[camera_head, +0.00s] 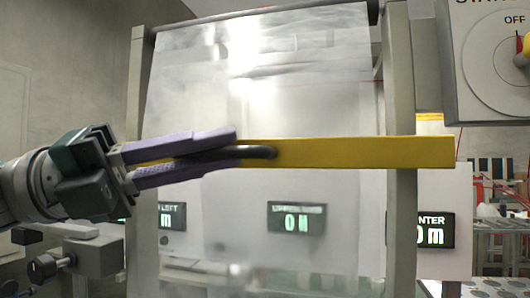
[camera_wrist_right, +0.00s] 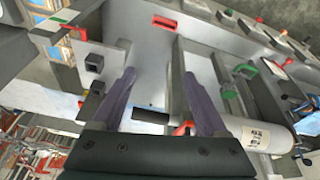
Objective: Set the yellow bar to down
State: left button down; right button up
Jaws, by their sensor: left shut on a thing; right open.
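The yellow bar (camera_head: 360,152) runs almost level across the frame in the head view, in front of a hazy clear sheet. A dark rounded rod (camera_head: 258,152) lies along its left part. My left gripper (camera_head: 222,149) comes in from the left, its purple fingers shut around the left part of the bar and the rod. The fingers hide some of the bar's left end. My right gripper (camera_wrist_right: 158,80) shows in the right wrist view, open with nothing between its fingertips; the yellow bar cannot be made out there.
Grey posts (camera_head: 402,80) flank the sheet (camera_head: 270,90). Green-lit displays (camera_head: 297,220) sit below the bar. A dial box marked OFF (camera_head: 492,75) hangs at the upper right. In the right wrist view, a white roller (camera_wrist_right: 262,135) and red and green levers lie close by.

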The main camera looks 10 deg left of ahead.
pick_arm(q)
notch_tip(320, 180, down, 8)
jog(key=b, duration=0.6)
jog(key=shift+r, duration=0.15)
jog(key=c, duration=1.2)
grip_release()
jog(key=shift+o, duration=0.2)
